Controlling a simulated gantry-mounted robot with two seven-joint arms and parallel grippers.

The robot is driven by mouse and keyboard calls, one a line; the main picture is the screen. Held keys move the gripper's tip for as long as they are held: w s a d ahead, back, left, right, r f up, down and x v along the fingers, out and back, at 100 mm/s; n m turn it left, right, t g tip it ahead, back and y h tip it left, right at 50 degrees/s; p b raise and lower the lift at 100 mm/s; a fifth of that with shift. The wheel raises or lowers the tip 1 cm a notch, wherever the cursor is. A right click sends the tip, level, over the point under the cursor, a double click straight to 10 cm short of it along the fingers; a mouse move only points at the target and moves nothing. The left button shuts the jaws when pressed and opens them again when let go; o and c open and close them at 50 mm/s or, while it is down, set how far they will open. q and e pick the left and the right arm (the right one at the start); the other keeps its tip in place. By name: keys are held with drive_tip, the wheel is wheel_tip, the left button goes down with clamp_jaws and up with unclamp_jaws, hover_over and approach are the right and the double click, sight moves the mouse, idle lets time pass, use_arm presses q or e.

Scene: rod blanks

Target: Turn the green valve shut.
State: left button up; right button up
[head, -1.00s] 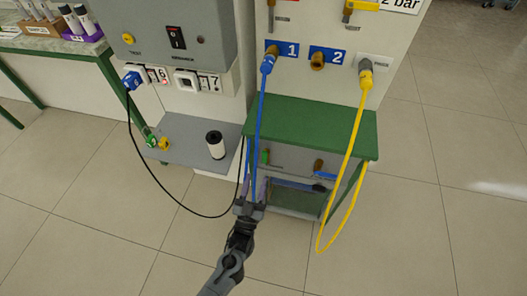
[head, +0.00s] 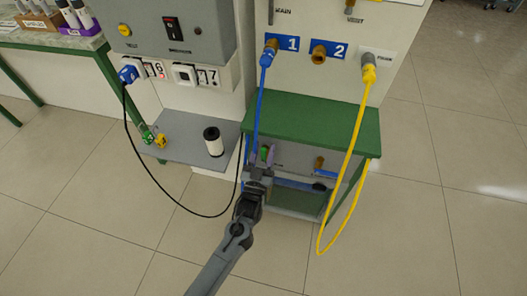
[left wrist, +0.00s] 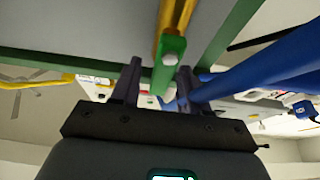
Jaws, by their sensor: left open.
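The green valve (head: 264,152) shows as a small green lever below the green bench top, partly hidden behind my left gripper. In the left wrist view its green handle (left wrist: 170,62), with a yellow stem behind, lies in the gap between the fingers, nearer the right one. My left gripper (head: 262,159) is open, reaching up to the handle; it also shows in the left wrist view (left wrist: 157,84). I cannot tell whether either finger touches the handle. My right gripper is not in view.
A blue hose (head: 258,105) hangs beside my left gripper and crosses close to the right finger in the wrist view. The green bench top (head: 325,127) is just above. A yellow hose (head: 351,140) loops at the right. A black-and-white cylinder (head: 213,142) stands on the grey shelf (head: 180,148).

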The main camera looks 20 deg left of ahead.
use_arm(q)
clamp_jaws()
